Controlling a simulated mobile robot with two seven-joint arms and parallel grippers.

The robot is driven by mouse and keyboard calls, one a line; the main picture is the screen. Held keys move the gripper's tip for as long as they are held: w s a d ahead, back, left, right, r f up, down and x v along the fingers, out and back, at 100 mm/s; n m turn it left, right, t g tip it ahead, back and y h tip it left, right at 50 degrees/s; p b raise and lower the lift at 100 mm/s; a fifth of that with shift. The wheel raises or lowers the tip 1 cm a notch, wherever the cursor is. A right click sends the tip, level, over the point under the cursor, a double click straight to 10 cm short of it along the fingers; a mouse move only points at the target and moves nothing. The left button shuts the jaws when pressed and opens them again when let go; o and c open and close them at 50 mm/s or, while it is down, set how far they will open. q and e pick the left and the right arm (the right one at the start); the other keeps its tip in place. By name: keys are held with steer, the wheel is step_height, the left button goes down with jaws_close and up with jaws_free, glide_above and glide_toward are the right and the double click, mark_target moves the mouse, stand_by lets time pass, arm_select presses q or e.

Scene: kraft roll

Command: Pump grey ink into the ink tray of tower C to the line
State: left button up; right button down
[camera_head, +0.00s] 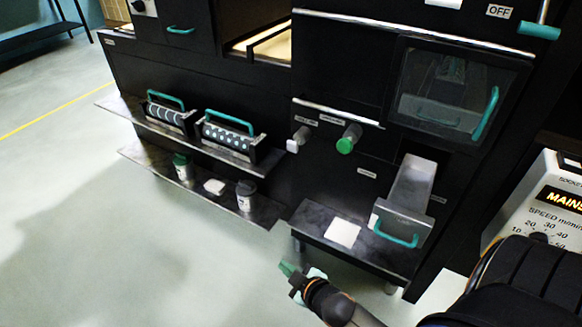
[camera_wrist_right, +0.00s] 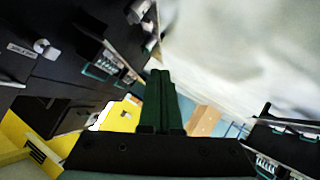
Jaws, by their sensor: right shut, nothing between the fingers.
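My right gripper (camera_head: 287,270) is over the pale floor, in front of the black machine and apart from it. In the right wrist view its green fingers (camera_wrist_right: 160,95) are together with nothing between them. My left gripper is not in view. A metal tray-like part with a teal handle (camera_head: 412,188) juts from the machine's right section. Left of it are a green round knob (camera_head: 347,143) and a white knob (camera_head: 298,139) under small labels. The labels are too small to read, so I cannot tell which part is tower C's ink tray or pump. No ink or fill line can be made out.
A lower shelf holds a green-lidded cup (camera_head: 182,166) and a grey-lidded cup (camera_head: 246,195). Two patterned rollers (camera_head: 226,134) with teal handles sit on the shelf above. A teal-handled window (camera_head: 455,95) is at upper right. A speed panel (camera_head: 550,205) stands at far right. The left floor is clear.

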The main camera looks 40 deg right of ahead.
arm_select(q)
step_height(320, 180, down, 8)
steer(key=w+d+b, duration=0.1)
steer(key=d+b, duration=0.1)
steer(key=b, duration=0.8)
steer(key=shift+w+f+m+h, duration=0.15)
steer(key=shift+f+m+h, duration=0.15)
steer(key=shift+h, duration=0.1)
arm_select(e)
steer(key=w+d+r+n+t+h, duration=0.2)
steer(key=w+d+r+n+h, duration=0.1)
steer(key=w+d, duration=0.4)
steer(key=w+d+r+n+t+h, duration=0.3)
steer(key=w+d, duration=0.4)
steer(key=w, duration=0.3)
steer(key=shift+d+r+n, duration=0.25)
steer(key=shift+r+n, duration=0.1)
steer(key=shift+n, duration=0.35)
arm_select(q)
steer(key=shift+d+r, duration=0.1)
